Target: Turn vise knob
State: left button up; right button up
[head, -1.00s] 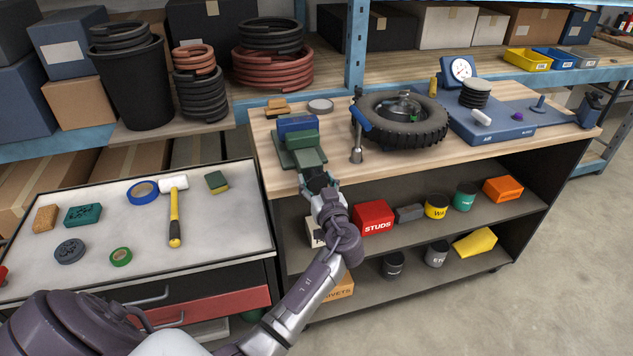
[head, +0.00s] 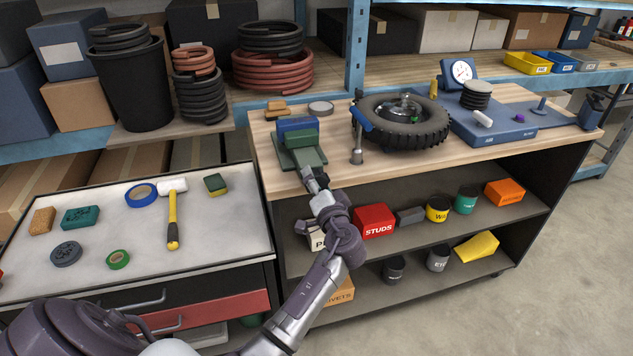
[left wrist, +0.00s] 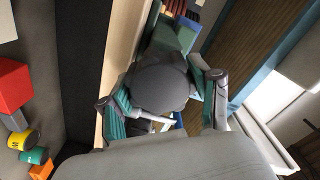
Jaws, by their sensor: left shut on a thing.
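The green vise (head: 301,151) with blue jaws (head: 297,125) stands at the left front of the wooden workbench top (head: 262,140). My left gripper (head: 313,180) reaches the near side of the vise, at the bench's front edge. In the left wrist view its two fingers (left wrist: 160,104) are on either side of a dark round knob (left wrist: 162,84) at the front of the vise, shut on it. The knob is mostly hidden by the gripper in the head view. My right gripper is not in view.
A tyre (head: 402,122) lies on the bench right of the vise, with an upright metal tool (head: 357,150) between them. A blue machine (head: 490,122) stands farther right. A drawer cabinet (head: 120,290) with a mallet (head: 173,215) and tapes is at left. Shelves below hold several boxes and cans.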

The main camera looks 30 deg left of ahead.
pick_arm(q)
jog(key=m+p, duration=0.1)
jog(key=m, duration=0.3)
jog(key=shift+m, duration=0.3)
jog(key=shift+m+p, duration=0.7)
jog(key=shift+m, duration=0.5)
jog(key=shift+m+p, duration=0.5)
jog(key=shift+m, duration=0.6)
jog(key=shift+f, duration=0.1)
jog(key=o, duration=1.1)
jog(key=shift+s+d, duration=0.1)
jog(key=shift+d, duration=0.05)
jog(key=v, duration=1.1)
jog(key=shift+s+d, duration=0.2)
jog(key=shift+d, duration=0.15)
